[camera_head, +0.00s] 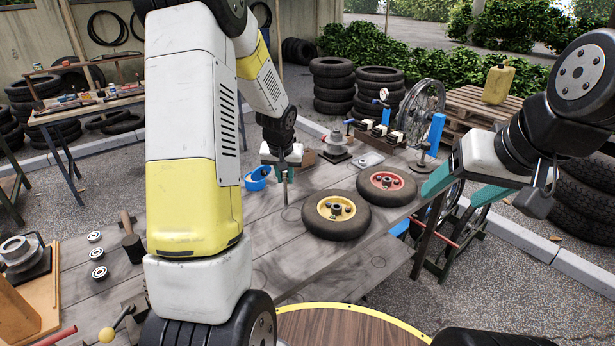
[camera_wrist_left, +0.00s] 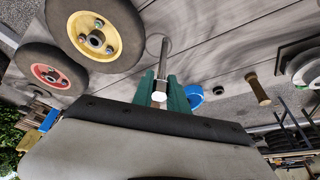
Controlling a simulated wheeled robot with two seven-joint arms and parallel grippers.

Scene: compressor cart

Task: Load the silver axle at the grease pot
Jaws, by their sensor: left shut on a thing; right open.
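My left gripper (camera_head: 285,174) is shut on the silver axle. In the left wrist view the axle (camera_wrist_left: 164,58) sticks out beyond the green fingers (camera_wrist_left: 162,90), with its pale hexagonal head between them. A blue pot (camera_head: 256,182), which looks like the grease pot, stands on the table just left of the gripper. It also shows in the left wrist view (camera_wrist_left: 196,102), partly hidden by a finger. My right gripper (camera_head: 448,197) is open and empty beyond the table's right edge.
A yellow-hubbed wheel (camera_head: 324,228) and a red-hubbed wheel (camera_head: 377,203) lie right of my left gripper. A mallet (camera_head: 132,243) and bearings (camera_head: 98,255) lie at the left. A spoked wheel (camera_head: 423,98) stands at the back. The grey tabletop before the pot is mostly bare.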

